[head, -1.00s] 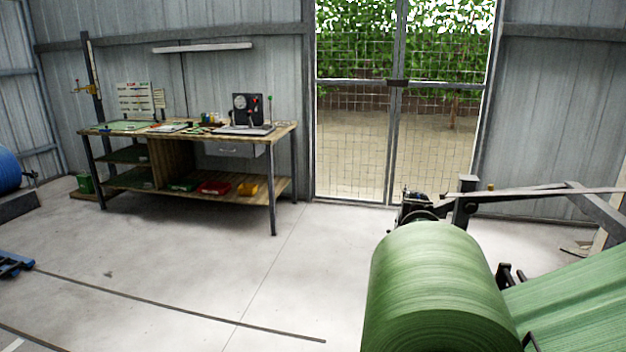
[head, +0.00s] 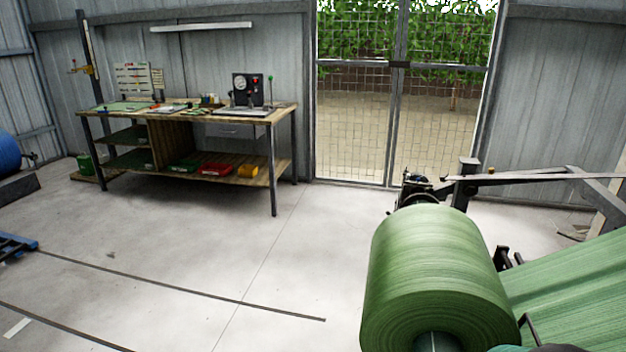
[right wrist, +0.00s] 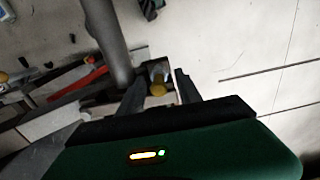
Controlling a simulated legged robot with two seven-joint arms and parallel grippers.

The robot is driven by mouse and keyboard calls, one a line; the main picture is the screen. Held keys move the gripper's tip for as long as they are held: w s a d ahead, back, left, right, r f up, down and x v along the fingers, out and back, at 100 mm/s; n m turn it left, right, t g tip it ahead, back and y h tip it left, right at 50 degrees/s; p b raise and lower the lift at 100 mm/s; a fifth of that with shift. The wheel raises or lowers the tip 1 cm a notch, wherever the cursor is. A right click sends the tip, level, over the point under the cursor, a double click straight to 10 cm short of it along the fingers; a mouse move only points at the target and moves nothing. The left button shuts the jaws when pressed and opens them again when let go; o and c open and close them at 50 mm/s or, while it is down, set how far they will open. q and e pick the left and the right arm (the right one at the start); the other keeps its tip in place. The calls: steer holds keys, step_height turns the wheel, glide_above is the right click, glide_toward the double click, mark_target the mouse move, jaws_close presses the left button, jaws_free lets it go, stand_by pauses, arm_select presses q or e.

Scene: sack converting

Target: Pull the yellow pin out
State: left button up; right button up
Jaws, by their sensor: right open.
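In the right wrist view, a small round yellow end, which looks like the yellow pin (right wrist: 158,89), shows beside a grey metal fitting. My right gripper (right wrist: 162,77) is open, with its two dark fingers on either side of the yellow end in the picture. I cannot tell how deep the pin lies between them or whether they touch it. A thick grey bar passes close to the left finger. In the head view the gripper's fingers are not visible. My left gripper is in neither view.
A large green roll (head: 425,275) feeds a green sheet (head: 575,290) at the right of the head view. A machine frame (head: 465,185) with a long arm stands behind it. A workbench (head: 190,112) stands at the back left. The floor between is mostly clear.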

jaws_close()
stand_by(0.3)
stand_by(1.2)
steer(key=shift+d+r+p, duration=0.15)
steer(key=shift+r+p, duration=2.85)
steer(key=shift+p, duration=0.15)
